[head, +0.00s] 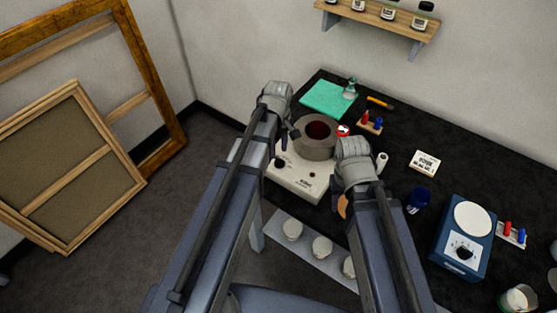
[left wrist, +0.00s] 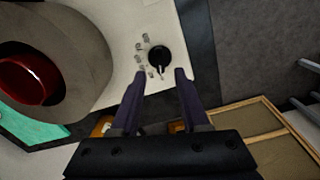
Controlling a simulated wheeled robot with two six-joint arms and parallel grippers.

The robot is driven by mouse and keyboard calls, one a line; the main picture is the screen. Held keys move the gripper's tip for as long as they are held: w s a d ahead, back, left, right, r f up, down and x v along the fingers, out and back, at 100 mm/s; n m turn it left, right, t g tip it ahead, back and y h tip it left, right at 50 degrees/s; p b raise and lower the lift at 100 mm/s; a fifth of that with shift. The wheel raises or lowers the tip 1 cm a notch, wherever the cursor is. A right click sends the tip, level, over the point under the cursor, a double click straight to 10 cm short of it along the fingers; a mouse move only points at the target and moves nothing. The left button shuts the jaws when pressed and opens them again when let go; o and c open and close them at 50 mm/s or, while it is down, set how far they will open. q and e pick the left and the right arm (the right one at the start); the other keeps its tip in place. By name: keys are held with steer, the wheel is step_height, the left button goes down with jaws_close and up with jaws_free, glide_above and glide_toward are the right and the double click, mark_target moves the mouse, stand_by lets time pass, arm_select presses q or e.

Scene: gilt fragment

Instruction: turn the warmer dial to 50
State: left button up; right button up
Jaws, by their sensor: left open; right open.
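The warmer is a white box (head: 297,180) with a thick grey ring around a dark red well (head: 318,130). Its black dial (head: 280,162) is on the left part of the top. In the left wrist view the round black dial (left wrist: 159,57) has a pale pointer toward the bottom of the picture, with small marks along its left side, too small to read. My left gripper (head: 289,139) is open over the dial. Its two fingertips (left wrist: 160,74) stand apart on either side, with no visible grip. My right gripper (head: 350,185) is open to the right of the warmer, its fingers mostly hidden.
A blue device (head: 463,262) with a white round plate and its own dial stands at the right. A teal mat (head: 328,98), small flask (head: 350,88), dark blue cup (head: 419,200) and white card (head: 425,162) are on the black table. Wooden frames (head: 70,165) lean at the left.

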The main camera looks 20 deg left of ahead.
mark_target(278, 159)
arm_select(q)
steer(key=shift+f+b, duration=1.5)
steer(key=shift+f, duration=0.5)
arm_select(e)
steer(key=shift+f, duration=1.95)
arm_select(q)
steer(key=shift+c, duration=0.3)
jaws_close()
